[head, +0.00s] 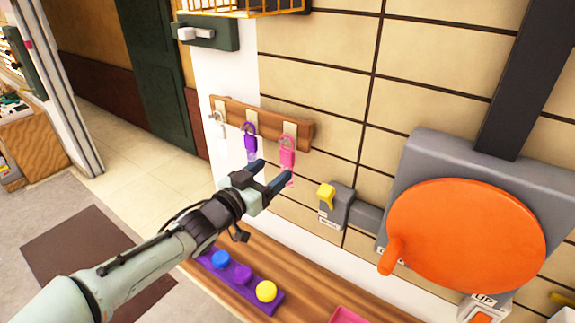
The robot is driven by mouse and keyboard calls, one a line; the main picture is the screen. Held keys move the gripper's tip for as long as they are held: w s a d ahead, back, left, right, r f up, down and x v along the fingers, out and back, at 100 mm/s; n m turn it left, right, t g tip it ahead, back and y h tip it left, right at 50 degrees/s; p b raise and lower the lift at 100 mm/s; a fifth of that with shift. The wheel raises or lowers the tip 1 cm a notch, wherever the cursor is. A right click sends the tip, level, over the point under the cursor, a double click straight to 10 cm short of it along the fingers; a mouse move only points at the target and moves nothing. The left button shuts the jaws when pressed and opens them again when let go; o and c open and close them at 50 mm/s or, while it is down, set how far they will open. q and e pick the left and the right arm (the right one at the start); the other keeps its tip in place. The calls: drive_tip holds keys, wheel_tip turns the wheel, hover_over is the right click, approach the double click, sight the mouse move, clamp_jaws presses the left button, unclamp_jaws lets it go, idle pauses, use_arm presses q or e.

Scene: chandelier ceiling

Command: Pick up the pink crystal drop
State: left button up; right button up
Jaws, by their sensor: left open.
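The pink crystal drop (287,153) hangs from the right-hand hook of a wooden wall rack (306,134). Its lower end shows beside a fingertip of my left gripper (271,174), partly hidden by it. The left gripper is open, with its two fingers pointing up toward the rack. The fingertips are close to the pink drop and just below its main body in the picture. I cannot tell whether they touch it. Nothing is seen held between the fingers. My right gripper is not in view.
A purple drop (250,137) hangs close by on the left, and a pale one (219,122) beyond it. A grey lever box (337,207) and a large orange disc (465,236) are right. A wooden shelf (335,290) with a purple tray (246,292) lies below.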

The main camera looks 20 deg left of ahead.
sight(285, 164)
use_arm(q)
drive_tip(key=shift+d+p+x, duration=0.15)
drive_tip(key=shift+d+x, duration=0.05)
drive_tip(key=shift+x, duration=1.4)
drive_tip(key=shift+d+p+x, duration=0.15)
drive_tip(key=shift+x, duration=1.4)
drive_tip(key=shift+s, duration=0.2)
drive_tip(key=shift+c, duration=0.9)
drive_tip(key=c, duration=0.9)
